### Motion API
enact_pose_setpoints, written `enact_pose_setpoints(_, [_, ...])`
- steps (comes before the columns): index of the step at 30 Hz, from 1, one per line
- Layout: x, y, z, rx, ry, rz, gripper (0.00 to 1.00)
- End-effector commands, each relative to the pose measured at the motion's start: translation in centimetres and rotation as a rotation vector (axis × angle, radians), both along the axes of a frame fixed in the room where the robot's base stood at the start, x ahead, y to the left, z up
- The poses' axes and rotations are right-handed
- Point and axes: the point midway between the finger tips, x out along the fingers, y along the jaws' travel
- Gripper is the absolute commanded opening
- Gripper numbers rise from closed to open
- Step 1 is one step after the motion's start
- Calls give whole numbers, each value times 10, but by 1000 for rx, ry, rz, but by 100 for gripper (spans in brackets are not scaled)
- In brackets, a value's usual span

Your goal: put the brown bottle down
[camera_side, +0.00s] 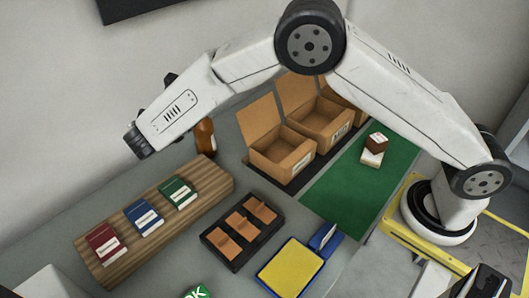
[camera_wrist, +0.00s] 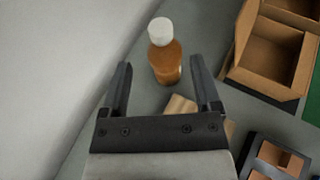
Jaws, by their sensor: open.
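The brown bottle (camera_side: 206,138) stands upright on the grey table, behind the right end of the wooden board and left of the cardboard boxes. In the wrist view the bottle (camera_wrist: 165,62) shows its white cap and brown body, beyond the fingertips and between their lines. My gripper (camera_wrist: 159,75) is open with nothing between its fingers. In the side view my gripper (camera_side: 138,143) is at the left, apart from the bottle, and my forearm hides the bottle's top.
A wooden board (camera_side: 223,185) carries red, blue and green ink boxes. Open cardboard boxes (camera_side: 282,153) stand right of the bottle. A black tray (camera_side: 242,232), a yellow pad (camera_side: 290,268) and a green mat (camera_side: 340,193) lie nearer. The wall is close behind.

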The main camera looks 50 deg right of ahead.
Motion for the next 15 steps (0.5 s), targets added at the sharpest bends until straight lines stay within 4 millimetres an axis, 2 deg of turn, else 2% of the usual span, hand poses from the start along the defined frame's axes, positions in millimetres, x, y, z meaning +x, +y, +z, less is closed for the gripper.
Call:
enact_pose_setpoints(5, [-6,9,4,-1,0,0,81])
enact_pose_setpoints(15, [-7,10,5,-1,1,-1,81])
